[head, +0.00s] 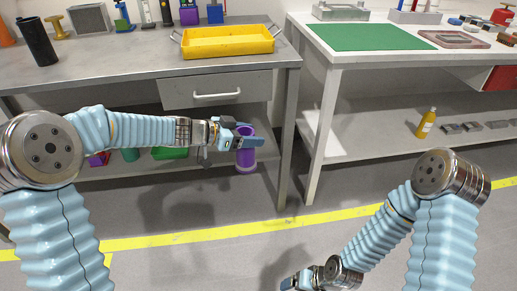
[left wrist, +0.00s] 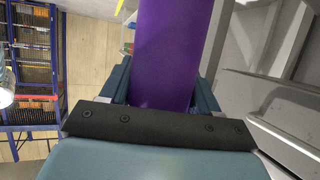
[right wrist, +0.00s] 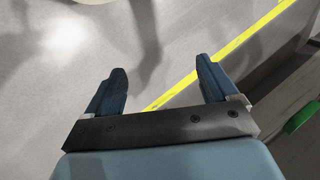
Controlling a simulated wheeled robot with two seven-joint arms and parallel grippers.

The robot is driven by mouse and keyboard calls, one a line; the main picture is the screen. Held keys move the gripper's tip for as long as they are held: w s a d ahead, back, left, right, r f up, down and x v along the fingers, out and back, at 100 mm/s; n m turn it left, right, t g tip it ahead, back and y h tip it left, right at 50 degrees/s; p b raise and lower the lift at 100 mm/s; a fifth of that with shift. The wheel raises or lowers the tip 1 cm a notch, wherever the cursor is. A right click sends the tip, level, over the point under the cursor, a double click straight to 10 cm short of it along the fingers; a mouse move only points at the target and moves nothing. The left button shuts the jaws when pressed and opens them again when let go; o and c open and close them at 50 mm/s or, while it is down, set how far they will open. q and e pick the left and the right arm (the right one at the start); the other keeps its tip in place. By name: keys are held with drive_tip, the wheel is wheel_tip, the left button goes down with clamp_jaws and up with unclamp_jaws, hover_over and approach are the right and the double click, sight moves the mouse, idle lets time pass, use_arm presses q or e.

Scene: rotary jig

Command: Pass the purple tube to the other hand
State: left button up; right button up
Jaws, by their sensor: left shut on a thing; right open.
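The purple tube (head: 246,160) is upright in my left gripper (head: 243,137), held in the air in front of the grey workbench. In the left wrist view the purple tube (left wrist: 172,50) fills the space between the two fingers of my left gripper (left wrist: 165,85), which are shut on it. My right gripper (right wrist: 162,85) is open and empty in the right wrist view, with bare floor beyond it. In the head view my right gripper (head: 290,284) is low at the bottom edge, partly cut off and well apart from the tube.
The grey workbench (head: 130,63) carries a yellow tray (head: 228,41) and has a drawer (head: 215,91). A white table (head: 375,72) with a green mat (head: 358,37) stands at the right. A yellow bottle (head: 427,122) is on its lower shelf. The floor between my arms is clear.

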drive_tip(key=w+a+r+n+t+y, duration=0.2)
drive_tip(key=w+a+r, duration=0.1)
drive_tip(key=w+r, duration=0.35)
drive_tip(key=n+t+y, duration=0.4)
drive_tip(key=n+t, duration=0.1)
drive_tip(key=n, duration=0.5)
approach(250, 153)
drive_tip(key=shift+m, duration=0.3)
drive_tip(key=x, duration=1.1)
drive_tip(key=shift+w+a+f, duration=0.1)
drive_tip(key=shift+w+f, duration=0.05)
